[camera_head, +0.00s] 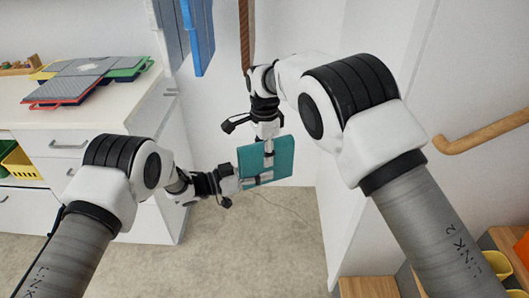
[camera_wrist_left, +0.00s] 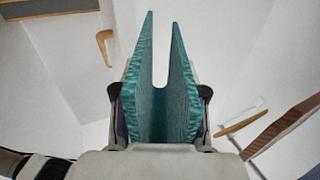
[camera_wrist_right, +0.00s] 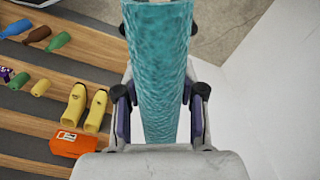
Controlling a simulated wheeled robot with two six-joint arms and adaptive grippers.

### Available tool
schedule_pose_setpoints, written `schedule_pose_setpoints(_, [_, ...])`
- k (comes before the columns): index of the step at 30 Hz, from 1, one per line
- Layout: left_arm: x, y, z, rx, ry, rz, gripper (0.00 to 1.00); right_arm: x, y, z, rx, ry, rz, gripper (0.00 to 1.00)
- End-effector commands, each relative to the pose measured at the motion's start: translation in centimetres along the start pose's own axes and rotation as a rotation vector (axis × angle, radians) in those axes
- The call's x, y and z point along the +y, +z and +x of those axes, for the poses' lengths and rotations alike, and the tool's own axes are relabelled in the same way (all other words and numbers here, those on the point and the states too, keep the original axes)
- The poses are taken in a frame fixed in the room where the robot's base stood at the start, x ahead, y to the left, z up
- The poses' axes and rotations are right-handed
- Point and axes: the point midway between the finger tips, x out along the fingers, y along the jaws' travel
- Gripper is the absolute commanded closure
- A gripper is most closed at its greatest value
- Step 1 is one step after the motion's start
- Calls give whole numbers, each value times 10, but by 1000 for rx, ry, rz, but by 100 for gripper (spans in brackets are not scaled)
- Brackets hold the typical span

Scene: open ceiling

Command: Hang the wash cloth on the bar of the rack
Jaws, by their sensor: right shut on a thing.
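The teal wash cloth (camera_head: 282,152) hangs folded in mid-air between my two grippers in the head view. My right gripper (camera_head: 268,148) comes down from above and is shut on it. My left gripper (camera_head: 256,180) reaches in from the left, its fingers apart on both sides of the cloth. In the left wrist view the cloth (camera_wrist_left: 157,110) shows two upright layers with a gap between them. In the right wrist view the cloth (camera_wrist_right: 158,70) stands between the fingers. A wooden bar (camera_head: 485,131) is on the wall at the right; I cannot tell whether it belongs to the rack.
A white cabinet (camera_head: 110,113) with coloured boards on top stands at the left. A blue panel (camera_head: 201,35) and a brown upright strip (camera_head: 245,35) hang at the top. Shelves with yellow boots (camera_wrist_right: 75,107) and an orange box (camera_wrist_right: 77,145) stand at the lower right.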

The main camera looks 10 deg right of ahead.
Motion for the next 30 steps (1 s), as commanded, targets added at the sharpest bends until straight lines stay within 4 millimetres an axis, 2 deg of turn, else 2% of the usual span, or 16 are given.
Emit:
schedule_pose_setpoints(1, [2,-1,1,3,7,2,40,-2,0,0,1,-7,0,96])
schedule_pose_setpoints(2, [2,-1,1,3,7,2,32,-2,0,0,1,-7,0,96])
schedule_pose_setpoints(11, [1,-1,0,2,5,1,32,-1,0,0,0,-4,0,96])
schedule_pose_setpoints(14, [0,-1,-7,1,3,1,32,-1,0,0,0,-4,0,96])
schedule_pose_setpoints(17, [0,-1,-25,1,1,0,32,-1,0,0,0,-4,0,96])
schedule_pose_setpoints(24, [-1,-1,-87,3,0,-1,32,-1,0,0,0,-3,0,96])
schedule_pose_setpoints(27, [0,-1,-106,2,2,1,32,-1,0,0,0,-3,0,96])
schedule_pose_setpoints(30, [0,-1,-116,2,4,3,32,-1,0,0,0,-3,0,96])
